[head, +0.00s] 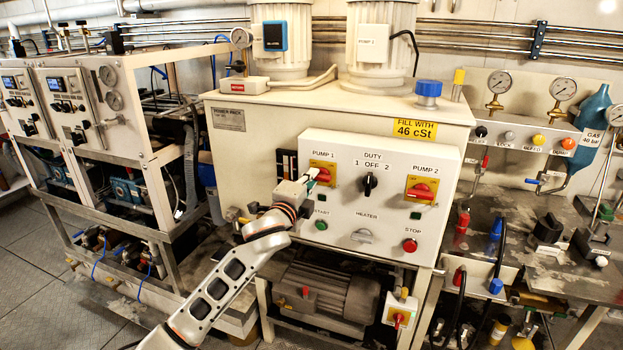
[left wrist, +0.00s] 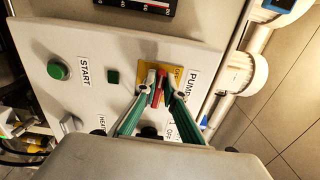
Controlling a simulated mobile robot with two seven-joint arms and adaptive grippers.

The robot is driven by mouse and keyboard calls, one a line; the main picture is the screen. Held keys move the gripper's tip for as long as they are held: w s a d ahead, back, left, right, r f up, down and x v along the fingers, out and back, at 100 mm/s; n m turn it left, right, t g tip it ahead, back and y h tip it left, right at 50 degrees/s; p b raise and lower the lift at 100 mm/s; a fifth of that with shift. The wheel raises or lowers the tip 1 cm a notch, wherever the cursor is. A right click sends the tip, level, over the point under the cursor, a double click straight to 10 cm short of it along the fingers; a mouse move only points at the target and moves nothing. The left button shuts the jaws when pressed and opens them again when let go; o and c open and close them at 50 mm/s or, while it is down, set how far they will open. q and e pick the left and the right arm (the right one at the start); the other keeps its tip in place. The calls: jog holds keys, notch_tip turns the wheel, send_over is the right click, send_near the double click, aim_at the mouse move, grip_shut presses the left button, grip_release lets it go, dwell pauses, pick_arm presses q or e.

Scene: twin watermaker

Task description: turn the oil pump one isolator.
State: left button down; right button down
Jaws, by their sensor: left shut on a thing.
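The pump 1 isolator (head: 322,174) is a red handle on a yellow plate, at the upper left of the white control panel (head: 345,215). In the left wrist view the red handle (left wrist: 160,88) lies between the two green fingers of my left gripper (left wrist: 161,93). My left gripper (head: 310,177) is shut on this handle, reaching it from the lower left in the head view and partly covering it. In the left wrist view the handle runs roughly up and down the picture, which is roughly crosswise on the panel. My right gripper is not in view.
The pump 2 isolator (head: 421,187) has its red handle lying crosswise. The black duty switch (head: 370,183) sits between the isolators. Below are the green start button (head: 321,225), the heater knob (head: 362,235) and the red stop button (head: 410,245). A motor (head: 327,292) stands underneath.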

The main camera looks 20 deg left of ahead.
pick_arm(q)
jog(key=shift+n, duration=0.3)
jog(key=shift+f, duration=0.1)
jog(key=c, duration=2.1)
grip_release()
jog(key=shift+c, duration=0.2)
jog(key=s, duration=1.2)
jog(key=shift+a, duration=0.2)
